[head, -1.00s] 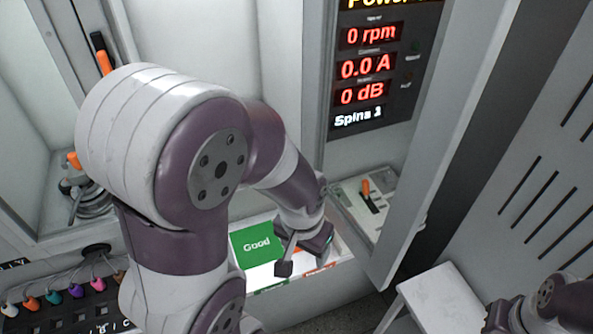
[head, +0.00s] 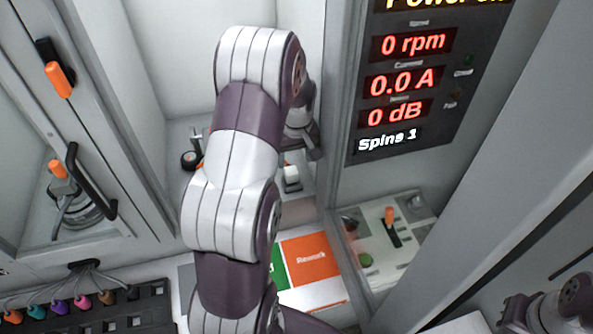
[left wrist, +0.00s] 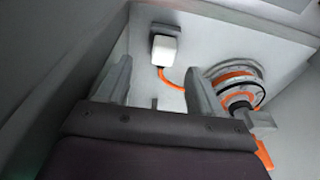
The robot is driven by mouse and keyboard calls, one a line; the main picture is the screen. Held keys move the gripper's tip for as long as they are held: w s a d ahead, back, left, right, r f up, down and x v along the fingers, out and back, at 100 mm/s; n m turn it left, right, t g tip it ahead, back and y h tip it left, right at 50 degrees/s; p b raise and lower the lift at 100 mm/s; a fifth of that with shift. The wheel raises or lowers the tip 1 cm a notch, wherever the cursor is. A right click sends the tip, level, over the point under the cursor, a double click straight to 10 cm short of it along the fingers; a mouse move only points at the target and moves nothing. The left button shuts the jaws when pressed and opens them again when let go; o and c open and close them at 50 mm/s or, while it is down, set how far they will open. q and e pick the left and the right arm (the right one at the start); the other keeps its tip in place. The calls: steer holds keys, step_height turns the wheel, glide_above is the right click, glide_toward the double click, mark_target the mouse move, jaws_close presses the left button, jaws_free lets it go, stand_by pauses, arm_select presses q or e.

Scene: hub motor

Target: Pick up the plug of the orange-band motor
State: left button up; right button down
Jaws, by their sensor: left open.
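In the left wrist view the white plug (left wrist: 163,48) sits on the pale surface beyond my fingers. An orange cable runs from it to the orange-band motor (left wrist: 238,82), a grey round body at right. My left gripper (left wrist: 158,68) is open and empty, its fingers on either side of the plug's line but apart from it. In the head view the left gripper (head: 304,146) is mostly hidden by its arm, above a white block (head: 291,178) that looks like the plug. The motor is hidden there.
A glass-fronted bay (head: 75,200) with an orange handle is at left. A rack of coloured plugs (head: 80,308) lies at lower left. The orange Rework pad (head: 308,258) is in front. A display panel (head: 410,85) and a switch panel (head: 395,235) stand at right.

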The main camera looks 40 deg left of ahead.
mark_target(291, 170)
arm_select(q)
steer(key=f+p, duration=0.1)
steer(key=f, duration=0.1)
steer(key=a+f, duration=0.1)
steer(key=f, duration=0.2)
steer(key=shift+s+a+p, duration=0.15)
steer(key=shift+p, duration=0.2)
steer(key=shift+w+f, duration=0.15)
steer(key=shift+f, duration=0.45)
steer(key=shift+w+f, duration=0.15)
steer(key=shift+f, duration=0.6)
steer(key=shift+c, duration=1.2)
steer(key=c, duration=0.8)
